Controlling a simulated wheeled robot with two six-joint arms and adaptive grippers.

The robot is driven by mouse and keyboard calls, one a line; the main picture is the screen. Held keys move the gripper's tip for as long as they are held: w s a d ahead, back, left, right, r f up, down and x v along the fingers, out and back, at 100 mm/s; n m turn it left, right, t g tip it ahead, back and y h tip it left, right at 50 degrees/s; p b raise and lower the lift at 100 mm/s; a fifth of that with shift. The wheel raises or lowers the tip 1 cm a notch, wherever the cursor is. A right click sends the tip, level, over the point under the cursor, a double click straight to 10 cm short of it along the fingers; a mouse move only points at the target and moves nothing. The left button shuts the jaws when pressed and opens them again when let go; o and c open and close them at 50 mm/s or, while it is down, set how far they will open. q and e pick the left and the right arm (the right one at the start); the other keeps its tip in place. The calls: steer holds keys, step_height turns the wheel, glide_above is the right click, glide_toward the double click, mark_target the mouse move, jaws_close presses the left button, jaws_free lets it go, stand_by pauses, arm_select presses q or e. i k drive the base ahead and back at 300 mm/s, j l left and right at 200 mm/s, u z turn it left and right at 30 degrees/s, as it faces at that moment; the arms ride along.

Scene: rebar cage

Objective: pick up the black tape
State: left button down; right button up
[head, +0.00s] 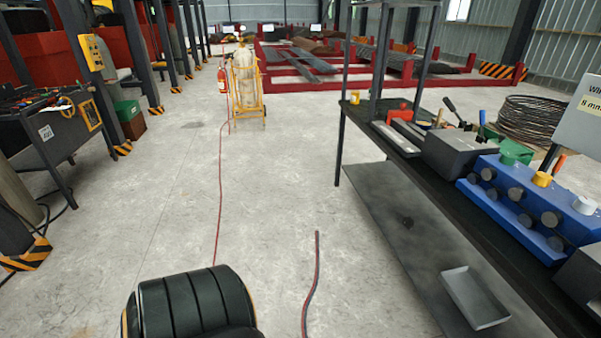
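I make out no other black roll on the bench top. Neither of my grippers shows in the head view.
The dark workbench (465,215) carries a blue machine (530,208), a grey box (450,152) and tools. A grey tray (475,297) lies on its lower shelf. A red and black cable (311,285) lies on the floor. The concrete floor at the middle left is mostly clear.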

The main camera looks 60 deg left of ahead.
mark_target(408, 222)
steer(key=u, duration=0.9)
steer(key=i+j, duration=0.25)
steer(key=i, duration=0.2)
steer(key=i+j, duration=0.2)
steer(key=i, duration=0.3)
steer(key=i+j, duration=0.25)
steer(key=i, duration=0.2)
steer(key=i+j, duration=0.2)
steer(key=i, duration=0.3)
steer(key=i+j, duration=0.25)
steer(key=i, duration=0.2)
steer(key=i+j, duration=0.2)
steer(key=i, duration=0.3)
steer(key=i+j, duration=0.25)
steer(key=i, duration=0.2)
